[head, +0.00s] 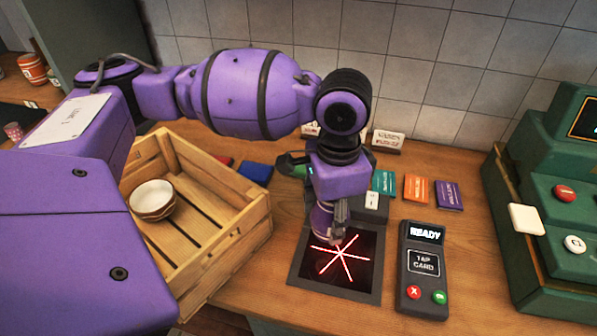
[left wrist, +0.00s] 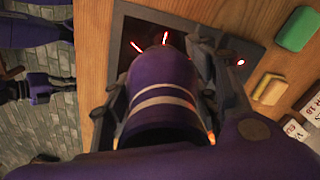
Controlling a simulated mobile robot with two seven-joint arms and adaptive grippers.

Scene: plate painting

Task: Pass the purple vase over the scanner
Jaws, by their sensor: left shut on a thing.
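The purple vase (head: 320,222) with pale bands is held by my left gripper (head: 335,222) over the scanner. In the left wrist view the vase (left wrist: 160,85) lies between the two fingers of my left gripper (left wrist: 160,110). The scanner (head: 298,272) is a dark square plate set in the counter, with a red star of light lines showing in front of the vase. It also shows in the left wrist view (left wrist: 140,25). The gripper hides part of the vase, and I cannot tell whether the vase touches the plate. My right gripper is not in view.
A wooden crate (head: 225,250) with a white bowl (head: 152,198) stands left of the scanner. A card terminal (head: 423,265) reading READY stands close on its right. A green register (head: 565,215) is at the far right. Several coloured cards (head: 416,189) lie behind.

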